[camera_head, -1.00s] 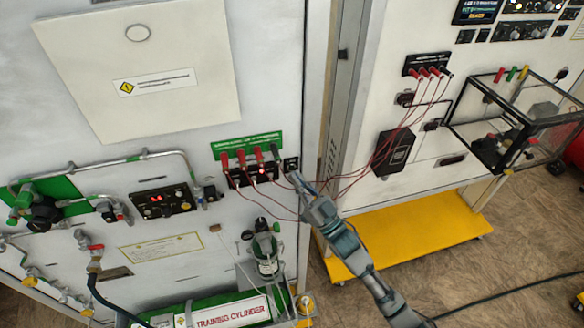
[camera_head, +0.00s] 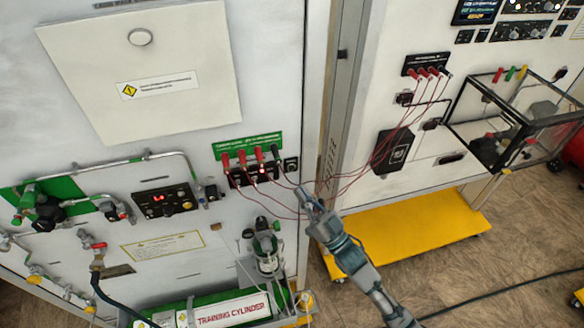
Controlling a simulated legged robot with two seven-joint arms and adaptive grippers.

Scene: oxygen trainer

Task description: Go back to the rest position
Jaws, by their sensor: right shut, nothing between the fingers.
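My right gripper (camera_head: 303,196) is shut and empty. It hangs in front of the right edge of the white panel, a little below and right of the socket block (camera_head: 262,173) with its red and black plugs. Its arm comes in from the lower right. Thin red wires (camera_head: 345,176) run behind or beside the gripper from this block to a second row of plugs (camera_head: 427,72) on the right panel. Whether a wire touches the gripper I cannot tell. My left gripper does not show.
A green training cylinder (camera_head: 232,312) lies at the bottom, with a regulator (camera_head: 266,248) above it. Pipes and valves (camera_head: 95,207) line the left panel. A yellow base (camera_head: 415,230) and a clear box frame (camera_head: 515,115) stand right. Open floor (camera_head: 520,235) lies at the lower right.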

